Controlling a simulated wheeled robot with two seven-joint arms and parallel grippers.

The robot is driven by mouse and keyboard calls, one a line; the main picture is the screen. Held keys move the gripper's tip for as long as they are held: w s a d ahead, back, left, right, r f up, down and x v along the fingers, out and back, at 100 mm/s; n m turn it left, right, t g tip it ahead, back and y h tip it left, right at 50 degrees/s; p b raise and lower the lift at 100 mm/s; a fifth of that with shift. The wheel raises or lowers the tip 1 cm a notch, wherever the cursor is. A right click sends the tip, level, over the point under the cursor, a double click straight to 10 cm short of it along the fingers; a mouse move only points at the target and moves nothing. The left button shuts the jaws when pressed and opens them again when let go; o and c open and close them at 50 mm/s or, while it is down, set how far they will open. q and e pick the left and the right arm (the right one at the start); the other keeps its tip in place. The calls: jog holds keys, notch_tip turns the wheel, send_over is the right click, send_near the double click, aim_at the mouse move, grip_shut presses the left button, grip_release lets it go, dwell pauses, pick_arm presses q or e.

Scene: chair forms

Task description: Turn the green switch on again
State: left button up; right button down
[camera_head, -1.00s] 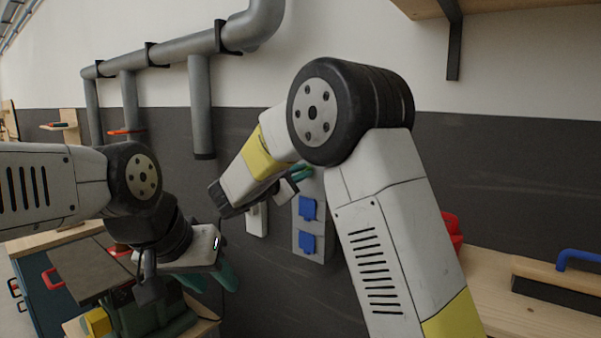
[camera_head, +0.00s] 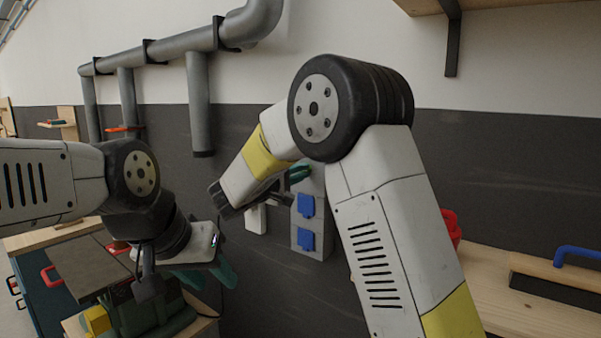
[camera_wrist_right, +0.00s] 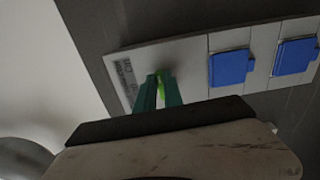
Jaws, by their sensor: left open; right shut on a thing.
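The green switch (camera_wrist_right: 160,84) shows as a bright green sliver between the fingers of my right gripper (camera_wrist_right: 158,90) in the right wrist view. Those green fingers are shut on it, at the light grey panel (camera_wrist_right: 190,66) on the wall. In the head view my right gripper (camera_head: 298,174) is at the top of the same panel (camera_head: 310,243), and the switch is hidden there behind my arm. My left gripper (camera_head: 208,277) is open and empty, low at the left, well away from the panel.
Two blue socket covers, an upper one (camera_head: 306,205) and a lower one (camera_head: 306,239), sit on the panel. A white box (camera_head: 256,219) is beside it. Grey pipes (camera_head: 200,100) run above. A workbench (camera_head: 500,300) with a blue handle (camera_head: 577,257) stands right.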

jog(key=shift+f+m, duration=0.1)
jog(key=shift+m, duration=0.2)
jog(key=c, duration=1.5)
grip_release()
jog(key=shift+o, duration=0.2)
jog(key=shift+s, duration=0.1)
jog(key=v, duration=0.7)
jog(key=shift+s+a, duration=0.25)
